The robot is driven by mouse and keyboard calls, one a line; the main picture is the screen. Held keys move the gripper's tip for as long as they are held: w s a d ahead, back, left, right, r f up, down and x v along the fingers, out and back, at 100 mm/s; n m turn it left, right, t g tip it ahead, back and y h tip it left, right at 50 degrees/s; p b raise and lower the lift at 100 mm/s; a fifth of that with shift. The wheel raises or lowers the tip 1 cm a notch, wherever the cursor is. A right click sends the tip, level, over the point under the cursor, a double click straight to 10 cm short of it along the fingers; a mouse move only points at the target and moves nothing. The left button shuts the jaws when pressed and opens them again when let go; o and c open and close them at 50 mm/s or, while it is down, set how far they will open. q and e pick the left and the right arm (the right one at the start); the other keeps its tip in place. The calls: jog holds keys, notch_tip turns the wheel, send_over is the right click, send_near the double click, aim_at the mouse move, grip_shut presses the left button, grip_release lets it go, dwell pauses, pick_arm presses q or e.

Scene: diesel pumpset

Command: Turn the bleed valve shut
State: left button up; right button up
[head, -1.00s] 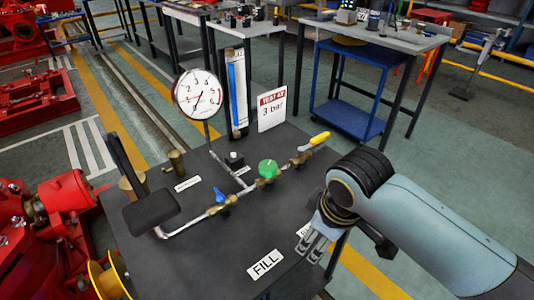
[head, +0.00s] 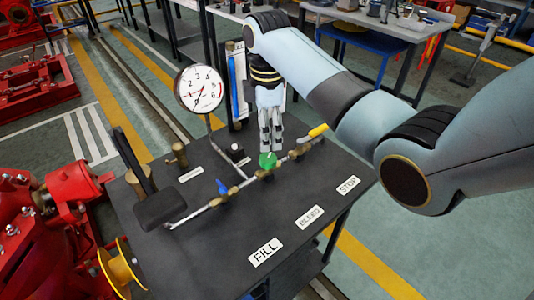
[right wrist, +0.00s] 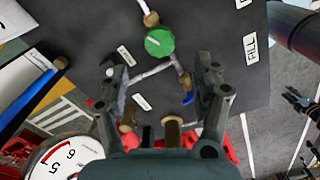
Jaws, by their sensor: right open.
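The green round knob (head: 267,160) sits on the pipe in the middle of the dark bench, in line with the BLEED label (head: 309,217); I take it as the bleed valve. It also shows in the right wrist view (right wrist: 160,42). My right gripper (head: 270,145) points down just above and behind the knob in the head view. In the right wrist view its two fingers (right wrist: 164,82) are spread apart with nothing between them, and the knob lies beyond the tips. I cannot tell whether they touch it. My left gripper is not in view.
On the same pipe are a blue handle (head: 222,187) to the left and a yellow handle (head: 317,131) to the right. The pressure gauge (head: 199,89) stands behind the pipe. A black lever with a pad (head: 157,207) is at the left. The bench front is clear around the labels.

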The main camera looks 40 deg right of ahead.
aim_at(267, 158)
notch_tip(267, 158, down, 8)
jog(key=shift+f+b, duration=0.1)
jog(key=shift+b, duration=0.2)
